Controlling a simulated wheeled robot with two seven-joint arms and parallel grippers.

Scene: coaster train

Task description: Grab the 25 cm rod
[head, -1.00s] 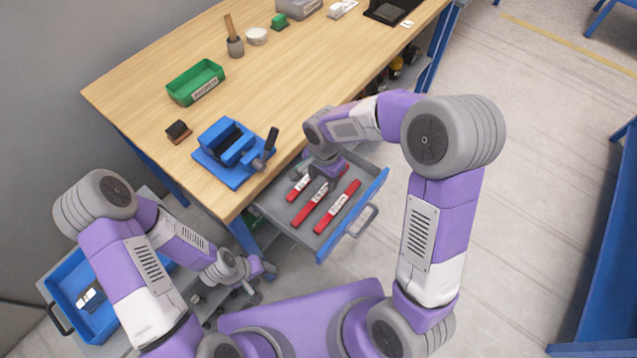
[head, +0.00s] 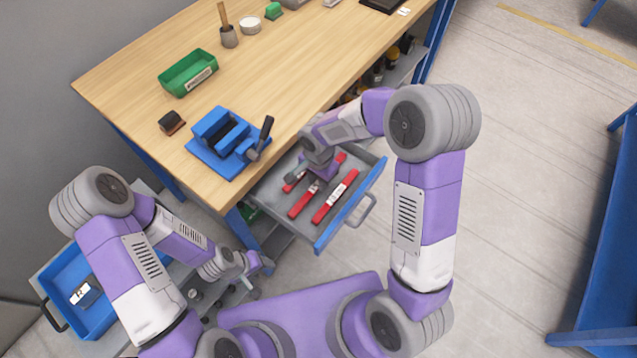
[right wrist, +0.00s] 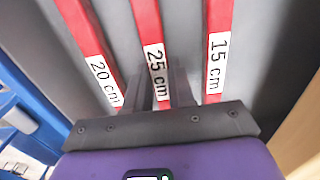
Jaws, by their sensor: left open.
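The 25 cm rod (right wrist: 149,28) is red with a white label and is the middle of three rods in the open drawer. It also shows in the head view (head: 299,208). My right gripper (right wrist: 163,80) is low over the drawer, with one finger on each side of this rod beside its label. The finger gaps are too small to tell whether it grips. The 20 cm rod (right wrist: 84,32) and 15 cm rod (right wrist: 225,18) lie on either side, apart from the fingers. My left gripper (head: 257,264) is open and empty, low at the left.
The grey drawer (head: 318,243) has a blue front and a handle. The wooden table (head: 290,75) above it holds a blue vice (head: 220,143), a green bin (head: 188,73) and a dark block (head: 172,122). A blue tray (head: 82,278) stands at the lower left.

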